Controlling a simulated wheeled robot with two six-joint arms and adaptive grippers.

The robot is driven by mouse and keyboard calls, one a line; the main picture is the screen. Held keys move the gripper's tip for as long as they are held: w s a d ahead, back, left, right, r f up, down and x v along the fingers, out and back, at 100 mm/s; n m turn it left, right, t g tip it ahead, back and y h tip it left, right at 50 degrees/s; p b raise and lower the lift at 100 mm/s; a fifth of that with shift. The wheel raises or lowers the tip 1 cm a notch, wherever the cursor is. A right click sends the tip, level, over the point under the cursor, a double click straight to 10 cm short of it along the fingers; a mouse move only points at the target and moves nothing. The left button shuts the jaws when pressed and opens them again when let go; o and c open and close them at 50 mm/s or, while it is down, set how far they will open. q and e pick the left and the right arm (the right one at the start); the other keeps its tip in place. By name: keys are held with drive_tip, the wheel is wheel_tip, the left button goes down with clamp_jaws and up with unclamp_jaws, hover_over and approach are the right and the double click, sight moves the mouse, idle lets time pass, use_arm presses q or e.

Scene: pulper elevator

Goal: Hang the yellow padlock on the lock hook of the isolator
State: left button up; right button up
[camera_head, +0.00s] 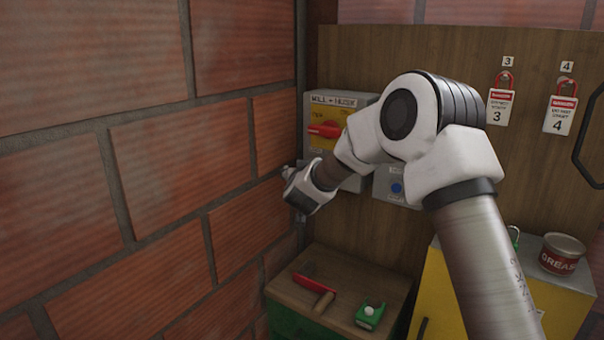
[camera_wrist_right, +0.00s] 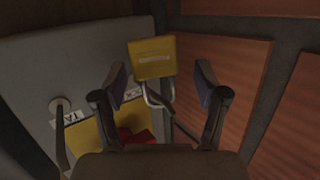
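The isolator (camera_head: 370,101) is a grey box with a yellow plate and a red handle (camera_head: 325,130), on the wooden board; its yellow plate (camera_wrist_right: 90,138) appears upside down in the right wrist view. The yellow padlock (camera_wrist_right: 152,57) shows there beyond my right gripper (camera_wrist_right: 163,78), its shackle (camera_wrist_right: 158,92) towards the isolator's side. The shackle meets thin metal there; I cannot tell whether it is threaded on the hook. The right fingers stand open on both sides of the padlock, apart from it. In the head view my right gripper (camera_head: 300,190) hides the padlock. My left gripper is out of view.
A brick wall (camera_head: 150,160) stands close left of the right gripper. A blue-button box (camera_head: 397,187) is beside my forearm. Below are a wood-topped green box (camera_head: 345,270) with tools and a yellow cabinet (camera_head: 440,290) with a grease can (camera_head: 562,254).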

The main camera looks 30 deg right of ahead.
drive_tip(key=v, duration=1.2)
drive_tip(key=s+a+f+n+g+y, duration=0.1)
drive_tip(key=s+f+n+g, duration=0.15)
drive_tip(key=f, duration=0.85)
drive_tip(key=s+a+f+n+g+y+b, duration=0.1)
drive_tip(key=s+a+f, duration=0.15)
drive_tip(key=f, duration=0.95)
drive_tip(key=s+a+f+n+g+y, duration=0.15)
drive_tip(key=s+f, duration=0.25)
drive_tip(key=f, duration=0.7)
drive_tip(key=s+a+f+n+g+y, duration=0.1)
drive_tip(key=s+a+f+g, duration=0.1)
drive_tip(key=s+f, duration=0.55)
drive_tip(key=s+a+f+n+g+y, duration=0.1)
drive_tip(key=s+a+f+g, duration=0.2)
drive_tip(key=s+f, duration=0.45)
drive_tip(key=s+a+g+y, duration=0.1)
drive_tip(key=s+a, duration=0.1)
drive_tip(key=s, duration=0.4)
drive_tip(key=s+a+g+y, duration=0.2)
drive_tip(key=s, duration=0.5)
drive_tip(key=shift+a, duration=0.4)
